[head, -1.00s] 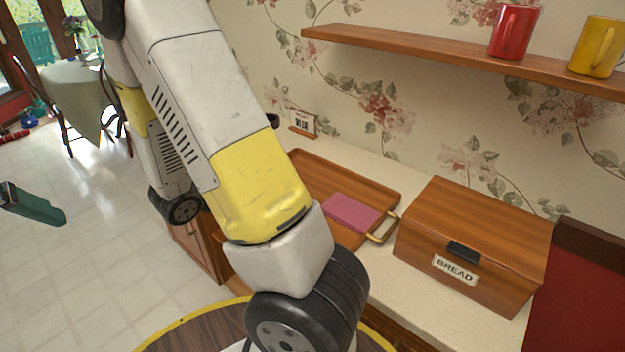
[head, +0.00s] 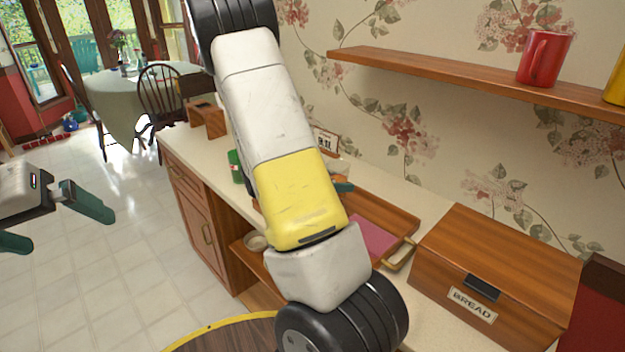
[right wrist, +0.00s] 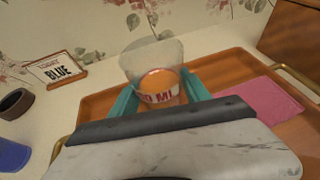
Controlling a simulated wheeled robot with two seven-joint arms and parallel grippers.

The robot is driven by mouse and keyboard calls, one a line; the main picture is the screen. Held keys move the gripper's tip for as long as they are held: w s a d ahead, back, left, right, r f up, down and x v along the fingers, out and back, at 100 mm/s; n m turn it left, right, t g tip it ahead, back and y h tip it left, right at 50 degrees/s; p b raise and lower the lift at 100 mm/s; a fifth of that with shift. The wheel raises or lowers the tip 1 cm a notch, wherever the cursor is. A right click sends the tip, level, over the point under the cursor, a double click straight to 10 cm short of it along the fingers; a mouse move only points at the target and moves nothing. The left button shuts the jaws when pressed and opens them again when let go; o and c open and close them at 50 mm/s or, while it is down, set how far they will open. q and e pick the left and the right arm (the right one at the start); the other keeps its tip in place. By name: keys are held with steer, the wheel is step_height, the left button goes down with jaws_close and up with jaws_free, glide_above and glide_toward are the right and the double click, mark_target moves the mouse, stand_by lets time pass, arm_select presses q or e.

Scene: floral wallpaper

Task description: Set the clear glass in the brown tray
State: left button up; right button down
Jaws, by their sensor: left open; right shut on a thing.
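The clear glass (right wrist: 150,58) stands upright between the teal fingers of my right gripper (right wrist: 158,93), which is shut on it. An orange round shape and red lettering on white show in or through the glass; its base is hidden by my wrist. The brown tray (head: 398,216) lies on the counter with a brass handle and a pink flat thing (head: 374,238) in it. In the right wrist view the tray (right wrist: 228,66) spreads behind and beside the glass; I cannot tell the height between them. My right arm hides much of the tray in the head view. My left gripper (head: 65,228) is open and empty over the floor.
A wooden bread box (head: 500,270) stands just right of the tray. A shelf (head: 450,74) with a red mug (head: 544,58) hangs above. A "BLUE" sign (right wrist: 56,69), a blue item (right wrist: 12,154) and a green can (head: 236,166) are at the left.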

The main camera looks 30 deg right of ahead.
steer(key=shift+w+d, duration=0.2)
steer(key=shift+d, duration=0.05)
steer(key=f, duration=0.1)
steer(key=d+f, duration=0.1)
steer(key=shift+w+f, duration=0.3)
steer(key=shift+w, duration=0.1)
steer(key=shift+f, duration=0.5)
steer(key=shift+f, duration=0.15)
steer(key=c, duration=0.5)
jaws_free()
